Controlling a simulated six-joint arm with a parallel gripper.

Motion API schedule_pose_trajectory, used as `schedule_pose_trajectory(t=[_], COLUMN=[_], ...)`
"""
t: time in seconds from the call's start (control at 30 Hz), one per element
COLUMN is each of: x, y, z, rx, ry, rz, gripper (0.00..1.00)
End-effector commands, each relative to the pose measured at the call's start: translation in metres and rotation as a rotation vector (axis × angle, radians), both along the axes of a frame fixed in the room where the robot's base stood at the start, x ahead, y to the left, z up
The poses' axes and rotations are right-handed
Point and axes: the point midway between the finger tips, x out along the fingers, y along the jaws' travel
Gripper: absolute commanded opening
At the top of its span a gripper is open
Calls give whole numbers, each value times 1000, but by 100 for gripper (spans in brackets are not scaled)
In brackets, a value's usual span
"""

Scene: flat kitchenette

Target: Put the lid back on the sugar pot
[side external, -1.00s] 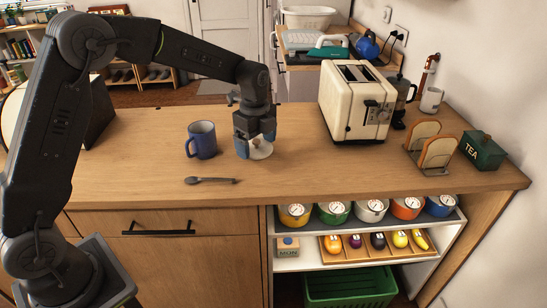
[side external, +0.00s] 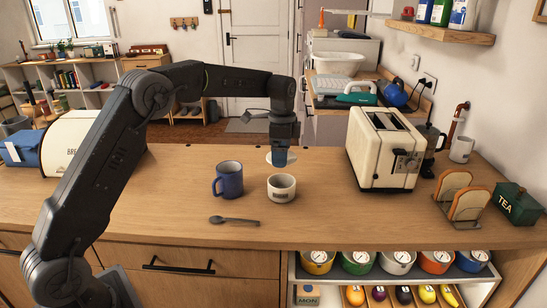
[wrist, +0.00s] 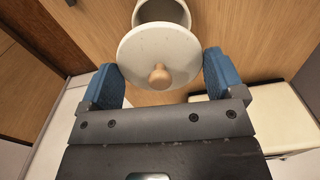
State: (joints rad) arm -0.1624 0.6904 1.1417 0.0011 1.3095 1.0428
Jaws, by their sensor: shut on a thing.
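The sugar pot (side external: 281,190) is a small cream pot with a dark label, upright and uncovered on the wooden counter. Its open mouth also shows at the top of the wrist view (wrist: 163,10). My gripper (side external: 279,157) points down behind or above the pot in the side view. It is shut on the round white lid (side external: 293,157). In the wrist view the blue fingers (wrist: 160,62) hold the lid (wrist: 140,52) by opposite edges, with its wooden knob (wrist: 160,77) facing the camera. The lid is off the pot and hides part of it there.
A blue mug (side external: 230,182) stands left of the pot, and a dark spoon (side external: 233,220) lies in front. A cream toaster (side external: 375,155), toast rack (side external: 468,205) and green tea tin (side external: 515,204) stand to the right. The counter between pot and toaster is clear.

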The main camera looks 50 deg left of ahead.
Motion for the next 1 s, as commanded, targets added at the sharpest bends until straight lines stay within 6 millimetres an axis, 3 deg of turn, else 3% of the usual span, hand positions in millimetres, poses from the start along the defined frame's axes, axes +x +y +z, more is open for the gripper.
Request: schedule_pose_trajectory(t=[0.17,0.7,1.0], x=[2,2,2], y=[0,0,0], z=[-6,-53,-64], rx=[0,0,0], ry=[1,1,0], rz=[26,23,23], gripper=[65,65,65])
